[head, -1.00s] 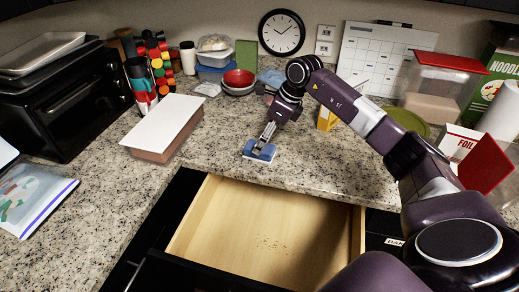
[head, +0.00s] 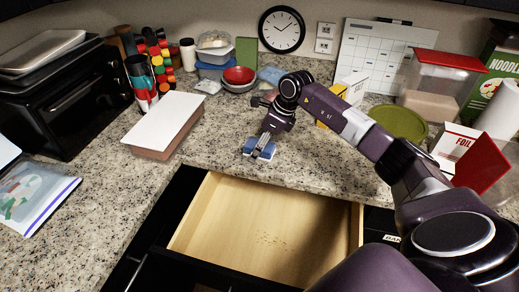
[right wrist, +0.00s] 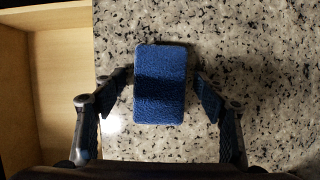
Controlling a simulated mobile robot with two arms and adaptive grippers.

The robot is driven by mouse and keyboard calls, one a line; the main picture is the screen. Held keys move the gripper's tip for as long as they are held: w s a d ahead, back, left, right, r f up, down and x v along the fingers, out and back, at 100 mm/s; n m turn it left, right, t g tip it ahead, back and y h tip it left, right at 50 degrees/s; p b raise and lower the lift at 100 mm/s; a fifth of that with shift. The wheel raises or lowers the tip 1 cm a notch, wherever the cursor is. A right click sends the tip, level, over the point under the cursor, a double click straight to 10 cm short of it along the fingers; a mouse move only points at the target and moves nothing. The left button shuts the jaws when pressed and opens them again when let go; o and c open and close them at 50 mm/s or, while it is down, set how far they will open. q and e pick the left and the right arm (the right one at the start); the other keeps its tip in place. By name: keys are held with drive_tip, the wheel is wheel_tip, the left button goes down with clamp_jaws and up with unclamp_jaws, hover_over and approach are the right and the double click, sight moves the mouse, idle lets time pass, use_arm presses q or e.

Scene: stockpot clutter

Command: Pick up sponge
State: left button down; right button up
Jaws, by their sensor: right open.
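The blue sponge (head: 261,148) lies on the granite counter just behind the open drawer. My right gripper (head: 258,152) is directly over it in the head view. In the right wrist view the sponge (right wrist: 161,84) sits between the two open fingers of my right gripper (right wrist: 165,95), with a small gap on each side. Its upper face is blue and partly in shadow. My left gripper is in neither view.
An open wooden drawer (head: 215,245) with dark specks inside is in front of the counter. A white-topped brown box (head: 165,120) stands to the left. A red bowl (head: 239,76) and containers are behind. A green plate (head: 398,122) and foil box (head: 455,143) are at right.

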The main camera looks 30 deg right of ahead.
drive_tip(key=shift+c, duration=0.4)
drive_tip(key=shift+f, duration=0.1)
drive_tip(key=c, duration=0.9)
drive_tip(key=shift+c, duration=0.2)
drive_tip(key=shift+r+p, duration=0.25)
drive_tip(key=shift+p, duration=0.05)
drive_tip(key=shift+r, duration=0.35)
wheel_tip(320, 180, up, 19)
drive_tip(key=b, duration=0.3)
drive_tip(key=shift+r+b, duration=0.2)
drive_tip(key=shift+b, duration=0.15)
